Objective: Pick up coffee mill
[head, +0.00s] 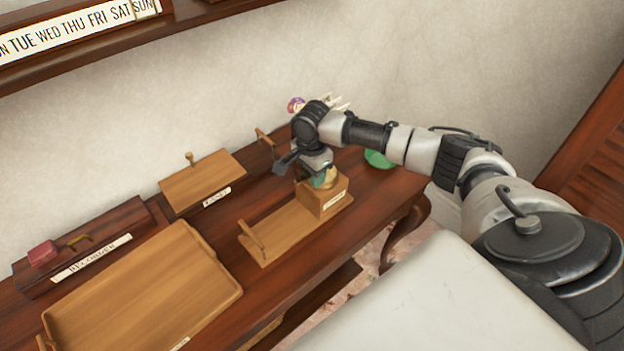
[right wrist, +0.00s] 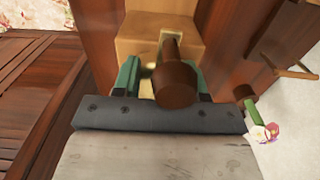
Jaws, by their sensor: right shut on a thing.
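The coffee mill (head: 326,197) looks like a light wooden box with a brass-coloured top, at the right end of a wooden tray (head: 280,236) on the dark table. My right gripper (head: 324,178) is above the box, pointing down, shut on the mill's upper part. In the right wrist view the mill's box (right wrist: 145,42) lies beyond the green fingers, and its dark brown crank knob (right wrist: 176,84) stands between them, nearer the camera. The fingers and knob hide much of the mill's top. I cannot tell whether the mill touches the tray. My left gripper is not in view.
A large wooden tray (head: 140,300), a small board with a knob (head: 203,182) and a dark box (head: 90,245) stand to the left. A green dish (head: 379,159) and a flower (head: 296,104) are near my right arm. A wall shelf (head: 95,57) hangs above.

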